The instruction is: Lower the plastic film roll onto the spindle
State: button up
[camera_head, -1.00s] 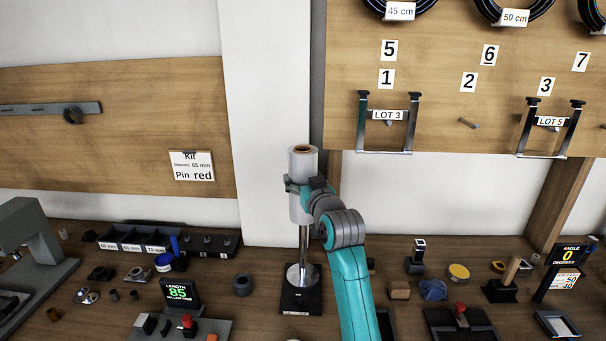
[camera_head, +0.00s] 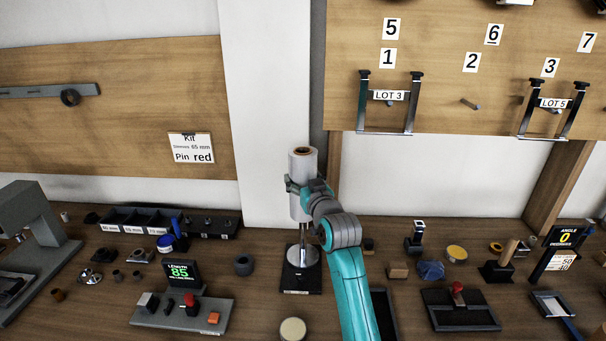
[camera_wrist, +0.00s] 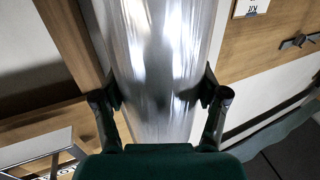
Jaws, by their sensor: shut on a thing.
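The plastic film roll (camera_head: 301,164) is a clear, whitish upright cylinder with a brown core at its top. My gripper (camera_head: 308,186) is shut on its middle from the right and front. In the wrist view the shiny roll (camera_wrist: 158,45) fills the space between the two fingers of my gripper (camera_wrist: 160,90). The spindle's metal rod (camera_head: 303,234) shows below the roll, in line with it, above a round silver flange (camera_head: 302,257) on a black base (camera_head: 300,281). The rod meets the roll's lower end; how far it reaches inside the core is hidden.
A grey ring (camera_head: 243,265) stands left of the spindle base, and a length display (camera_head: 182,274) with a button panel (camera_head: 180,314) is farther left. A pale round piece (camera_head: 293,329) lies in front. A white pillar (camera_head: 265,100) rises behind. A LOT 3 bracket (camera_head: 388,104) hangs at right.

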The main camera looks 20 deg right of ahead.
aim_at(304, 228)
jog(key=shift+f, duration=7.95)
jog(key=o, duration=1.7)
jog(key=shift+o, duration=0.2)
jog(key=shift+f, duration=0.2)
jog(key=shift+s, duration=0.2)
jog(key=s+d, duration=0.1)
jog(key=s, duration=1)
jog(key=shift+s, duration=0.3)
jog(key=shift+r, duration=0.1)
